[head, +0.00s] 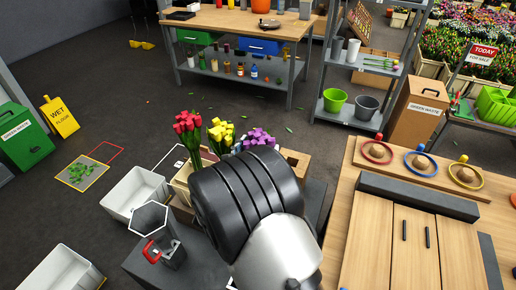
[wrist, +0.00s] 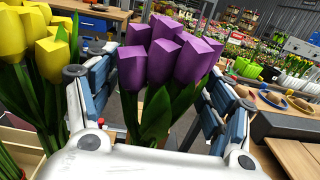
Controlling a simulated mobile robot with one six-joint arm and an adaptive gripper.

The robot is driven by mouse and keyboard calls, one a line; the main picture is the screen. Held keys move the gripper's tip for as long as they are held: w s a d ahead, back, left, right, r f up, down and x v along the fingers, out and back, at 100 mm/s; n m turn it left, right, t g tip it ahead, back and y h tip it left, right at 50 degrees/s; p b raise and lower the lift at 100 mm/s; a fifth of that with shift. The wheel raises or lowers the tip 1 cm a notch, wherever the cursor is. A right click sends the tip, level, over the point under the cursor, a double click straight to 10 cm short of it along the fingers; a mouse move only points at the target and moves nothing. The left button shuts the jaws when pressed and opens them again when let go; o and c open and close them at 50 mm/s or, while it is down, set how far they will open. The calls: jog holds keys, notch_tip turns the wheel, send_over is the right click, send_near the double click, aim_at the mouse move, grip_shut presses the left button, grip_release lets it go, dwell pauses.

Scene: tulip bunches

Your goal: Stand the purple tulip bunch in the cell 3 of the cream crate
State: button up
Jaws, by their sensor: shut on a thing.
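The purple tulip bunch (wrist: 165,58) stands upright between the fingers of my gripper (wrist: 155,100), which is shut on it. Its purple heads (head: 262,138) also show above my arm in the head view. The cream crate (head: 181,177) stands partly behind my arm; a pale edge of it (wrist: 15,135) shows at lower left in the wrist view. Red tulips (head: 187,125) and yellow tulips (head: 220,132) stand upright there, left of the purple bunch.
A white bin (head: 133,190) stands left of the crate. A dark grey surface (head: 150,262) lies in front, with a red-handled item (head: 168,252) on it. Shelves with pots (head: 335,98) stand behind.

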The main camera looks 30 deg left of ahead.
jog(key=shift+f, duration=0.2)
jog(key=o, duration=1.4)
jog(key=s, duration=0.8)
jog(key=s+d, duration=0.1)
jog(key=s, duration=0.3)
dwell(0.5)
